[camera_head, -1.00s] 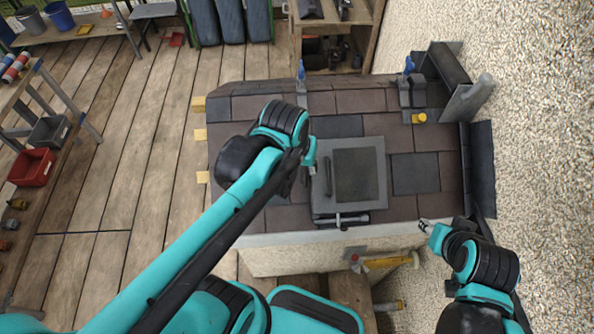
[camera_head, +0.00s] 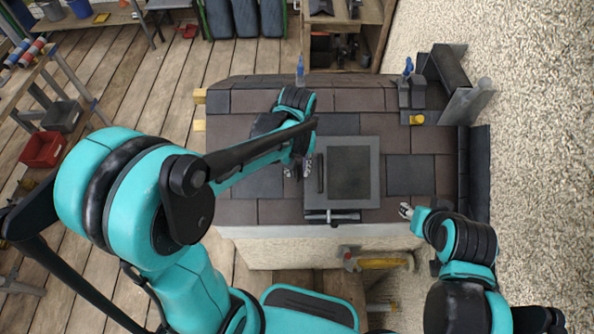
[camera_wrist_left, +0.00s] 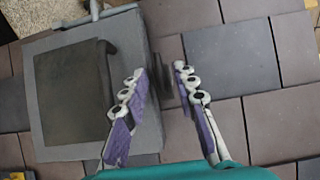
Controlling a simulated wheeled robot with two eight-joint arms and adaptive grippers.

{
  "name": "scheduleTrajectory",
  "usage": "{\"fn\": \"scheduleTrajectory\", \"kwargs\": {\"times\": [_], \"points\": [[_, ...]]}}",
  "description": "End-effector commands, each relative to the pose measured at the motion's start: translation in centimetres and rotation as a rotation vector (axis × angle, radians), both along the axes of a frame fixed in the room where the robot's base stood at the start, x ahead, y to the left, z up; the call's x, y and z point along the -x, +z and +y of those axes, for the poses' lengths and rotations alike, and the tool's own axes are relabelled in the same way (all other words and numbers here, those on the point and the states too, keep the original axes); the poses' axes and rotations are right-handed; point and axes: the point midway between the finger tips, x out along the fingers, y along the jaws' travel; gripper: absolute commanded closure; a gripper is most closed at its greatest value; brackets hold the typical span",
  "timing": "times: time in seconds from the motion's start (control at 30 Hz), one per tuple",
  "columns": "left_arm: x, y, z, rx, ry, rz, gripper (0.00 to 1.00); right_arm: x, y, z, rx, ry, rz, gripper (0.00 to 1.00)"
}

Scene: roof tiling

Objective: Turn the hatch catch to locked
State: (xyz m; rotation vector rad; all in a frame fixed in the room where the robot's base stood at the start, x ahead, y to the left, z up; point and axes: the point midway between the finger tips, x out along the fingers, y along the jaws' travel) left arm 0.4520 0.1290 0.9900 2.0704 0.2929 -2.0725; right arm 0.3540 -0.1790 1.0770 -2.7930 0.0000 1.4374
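The hatch (camera_head: 375,172) is a grey square frame with a dark centre panel, closed on the roof; it fills the left of the left wrist view (camera_wrist_left: 45,140). A dark raised bar (camera_head: 320,173) runs along its left side in the head view. My left gripper (camera_head: 297,171) is just left of that edge. In the left wrist view its fingers (camera_wrist_left: 158,72) are apart, with a small dark upright piece, seemingly the catch (camera_wrist_left: 167,70), between them beside the frame. Contact cannot be told. My right gripper (camera_head: 405,211) is near the roof's front right; its fingers are too small to judge.
Brown and grey tiles (camera_head: 410,175) surround the hatch. A metal rod (camera_head: 333,217) lies along its front edge. A hammer (camera_head: 375,262) lies below the roof edge. Blue-handled clamps (camera_head: 408,68) and a yellow knob (camera_head: 417,119) are at the back.

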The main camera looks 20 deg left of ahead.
Motion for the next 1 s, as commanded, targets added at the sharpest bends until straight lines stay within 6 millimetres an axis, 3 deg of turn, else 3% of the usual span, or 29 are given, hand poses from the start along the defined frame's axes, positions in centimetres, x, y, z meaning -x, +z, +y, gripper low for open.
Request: {"fn": "scheduleTrajectory", "kwargs": {"times": [0.37,0.47,0.5,1.0], "points": [[0.0,-0.79,0.01,0.0,0.0,0.0,0.72,-0.02,-0.21,0.0,0.0,0.0,0.0,0.61],[0.0,-0.78,0.01,0.0,0.0,0.0,0.98,-0.02,-0.21,0.01,0.0,0.0,0.0,0.61],[0.0,-0.78,0.01,0.0,0.0,0.0,1.0,-0.02,-0.21,0.01,0.0,0.0,0.0,0.61],[0.01,-0.79,-0.16,-0.037,-0.059,0.011,1.0,-0.01,-0.29,0.0,0.0,0.0,0.0,0.61]]}}
